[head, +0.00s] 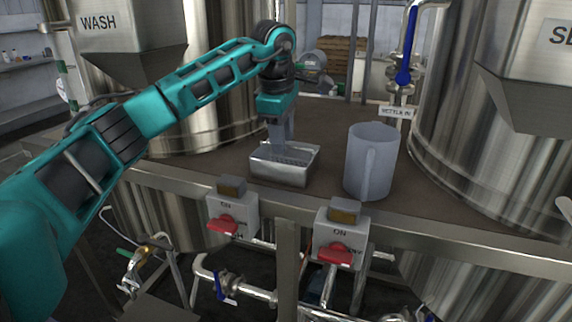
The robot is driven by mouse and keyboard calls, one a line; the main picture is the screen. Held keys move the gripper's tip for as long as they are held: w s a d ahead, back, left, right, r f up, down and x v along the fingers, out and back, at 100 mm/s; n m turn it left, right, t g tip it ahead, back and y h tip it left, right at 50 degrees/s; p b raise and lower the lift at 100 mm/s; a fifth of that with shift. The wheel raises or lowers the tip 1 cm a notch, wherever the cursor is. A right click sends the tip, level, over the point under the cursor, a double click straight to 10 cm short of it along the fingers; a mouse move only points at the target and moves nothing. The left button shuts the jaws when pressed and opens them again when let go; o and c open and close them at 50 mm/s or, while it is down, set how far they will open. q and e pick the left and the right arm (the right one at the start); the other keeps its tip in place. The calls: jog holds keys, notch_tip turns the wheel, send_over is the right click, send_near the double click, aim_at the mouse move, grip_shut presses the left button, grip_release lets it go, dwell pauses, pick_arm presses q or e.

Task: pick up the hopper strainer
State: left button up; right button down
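The hopper strainer looks to be the shallow rectangular metal box (283,174) on the brown deck between the tanks, near its front edge. It sits upright and its inside looks grey and mesh-like. My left gripper (280,146) points straight down at the strainer's back left side, with its fingertips at or just over the rim. The fingers overlap in this view, so I cannot tell whether they are open or shut, or whether they touch the strainer. My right gripper is not in view.
A grey translucent jug (360,160) stands on the deck right of the strainer. Two switch boxes with red handles (222,225) (334,253) are fixed along the front rail. A large tank marked WASH (110,30) is at left, another tank (500,140) at right. Pipes run below.

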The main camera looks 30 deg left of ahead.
aim_at(289, 153)
pick_arm(q)
jog(key=f, duration=0.1)
jog(key=w+f, duration=0.1)
jog(key=f, duration=0.1)
jog(key=shift+w+d+f, duration=0.15)
jog(key=shift+d+f, duration=0.25)
jog(key=shift+w+f, duration=0.15)
jog(key=shift+f, duration=0.4)
jog(key=shift+c, duration=0.4)
grip_shut()
